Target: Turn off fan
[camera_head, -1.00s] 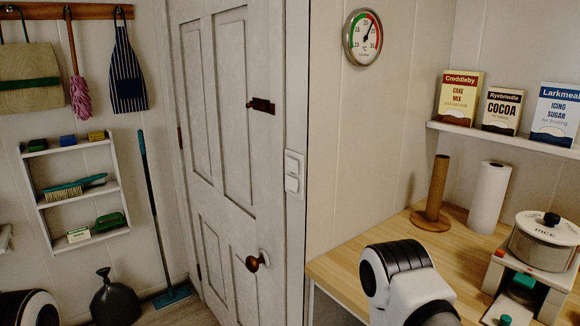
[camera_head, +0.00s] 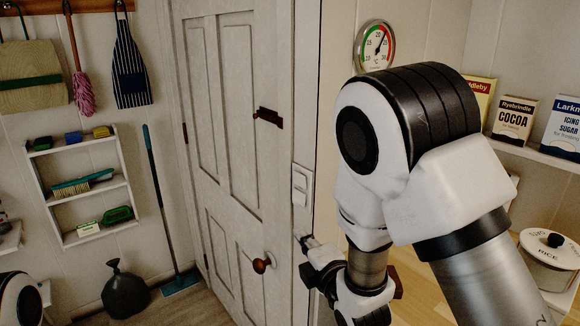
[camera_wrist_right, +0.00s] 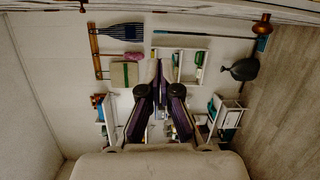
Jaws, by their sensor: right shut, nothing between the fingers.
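No fan shows in either view. A white double switch (camera_head: 300,186) is on the narrow wall strip just right of the panelled door (camera_head: 235,130); its upper and lower rockers show in the head view. My right gripper (camera_head: 306,241) is shut and empty, a little below the switch and apart from it in the picture. In the right wrist view its dark fingers (camera_wrist_right: 164,75) are together, pointing toward the far wall, and I cannot make out the switch there. My left gripper is not in view.
The door's brown knob (camera_head: 262,265) and dark latch (camera_head: 268,116) are nearby. My right arm covers much of the counter and wall. A thermometer (camera_head: 375,46), boxed goods like cocoa (camera_head: 514,120), and a rice pot (camera_head: 548,260) are at right.

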